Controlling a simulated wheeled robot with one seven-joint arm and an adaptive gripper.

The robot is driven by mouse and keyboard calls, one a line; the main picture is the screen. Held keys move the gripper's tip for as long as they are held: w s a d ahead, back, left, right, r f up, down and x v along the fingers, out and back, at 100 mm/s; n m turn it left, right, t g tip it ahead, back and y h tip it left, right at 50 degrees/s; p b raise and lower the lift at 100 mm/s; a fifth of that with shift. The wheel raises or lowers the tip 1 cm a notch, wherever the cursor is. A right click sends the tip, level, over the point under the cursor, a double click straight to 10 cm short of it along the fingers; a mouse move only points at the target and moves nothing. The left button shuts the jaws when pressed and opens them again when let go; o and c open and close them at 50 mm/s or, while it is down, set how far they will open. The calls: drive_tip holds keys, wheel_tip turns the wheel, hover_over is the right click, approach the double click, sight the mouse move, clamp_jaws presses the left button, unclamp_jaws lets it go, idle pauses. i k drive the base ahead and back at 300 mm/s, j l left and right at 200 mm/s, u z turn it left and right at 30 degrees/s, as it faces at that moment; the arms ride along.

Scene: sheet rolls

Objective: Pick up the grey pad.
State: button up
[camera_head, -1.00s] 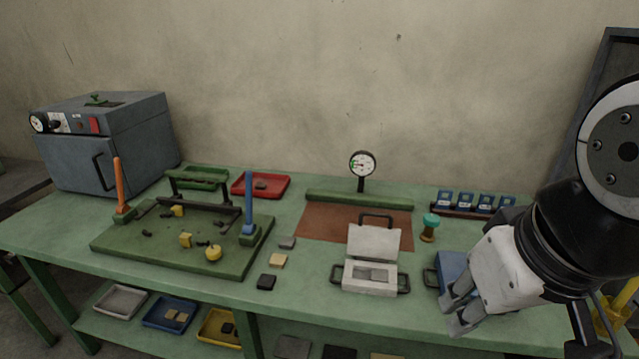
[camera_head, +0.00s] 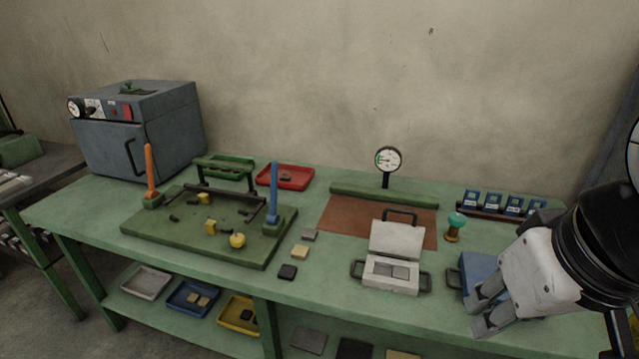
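A small grey pad (camera_head: 309,235) lies flat on the green bench top, right of the dark green board. Just in front of it lie a tan pad (camera_head: 300,252) and a black pad (camera_head: 288,272), apart from it. My gripper (camera_head: 477,309) is at the lower right, by the blue box, well to the right of the grey pad. Its fingers look parted, with nothing seen between them.
A white hinged case (camera_head: 404,287) with its lid up stands between the pads and my gripper. A dial gauge (camera_head: 388,160) stands behind it. A blue post (camera_head: 274,190) rises from the board (camera_head: 150,237) left of the pads. A blue box (camera_head: 478,268) is by my gripper.

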sight(309, 234)
drive_tip(key=i+j+z, duration=0.35)
drive_tip(key=i+j, duration=0.2)
drive_tip(key=j, duration=0.25)
drive_tip(key=i+j+z, duration=0.2)
drive_tip(key=j, duration=0.2)
